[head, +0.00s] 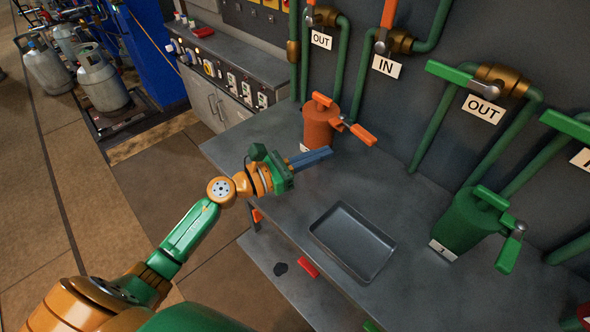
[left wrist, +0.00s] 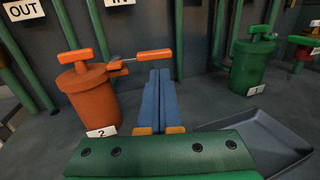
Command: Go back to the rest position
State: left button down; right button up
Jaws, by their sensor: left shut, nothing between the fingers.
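My left gripper (head: 318,155) has blue fingers pressed together, with nothing between them. In the head view its arm comes in from the lower left, and the fingers hover over the workbench (head: 240,143) just in front of the orange canister (head: 318,128). In the left wrist view the shut fingers (left wrist: 160,80) point forward, to the right of the orange canister (left wrist: 90,95) with its label 2. I see no contact with the canister. My right gripper is not in view.
A dark empty tray (head: 352,240) lies on the bench. A green canister (head: 462,222) with a label stands to the right. Green pipes with valves and IN and OUT signs (head: 386,66) line the wall. A red object (head: 308,268) lies on a lower shelf. Gas cylinders (head: 102,80) stand at the upper left.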

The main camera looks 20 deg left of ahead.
pick_arm(q)
jog(key=s+a+r+n+t+y+b, duration=0.1)
jog(key=s+a+n+t+y, duration=0.15)
jog(key=n, duration=0.35)
jog(key=s+a+r+n+t+y, duration=0.1)
jog(key=a+r+n+t+y, duration=0.1)
jog(key=a+n+t+y, duration=0.3)
jog(key=s+a+f+n+g+y, duration=0.2)
jog(key=a+f+n+g+y, duration=0.15)
jog(key=n, duration=0.65)
jog(key=s+a+f+n+g+y, duration=0.1)
jog(key=a+f+n+g+y, duration=0.25)
jog(key=n, duration=0.65)
jog(key=s+d+f+n+g+h, duration=0.2)
jog(key=s+d+f+n+g, duration=0.35)
jog(key=s+f, duration=0.35)
jog(key=s+d+f+n+g+h, duration=0.1)
jog(key=s+d+f+n+g, duration=0.45)
jog(key=s+f, duration=0.3)
jog(key=s+f+g, duration=0.2)
jog(key=s+f, duration=0.2)
jog(key=f, duration=1.3)
jog(key=s+a+f, duration=0.2)
jog(key=s+f, duration=0.6)
jog(key=s, duration=0.3)
jog(key=shift+m, duration=0.4)
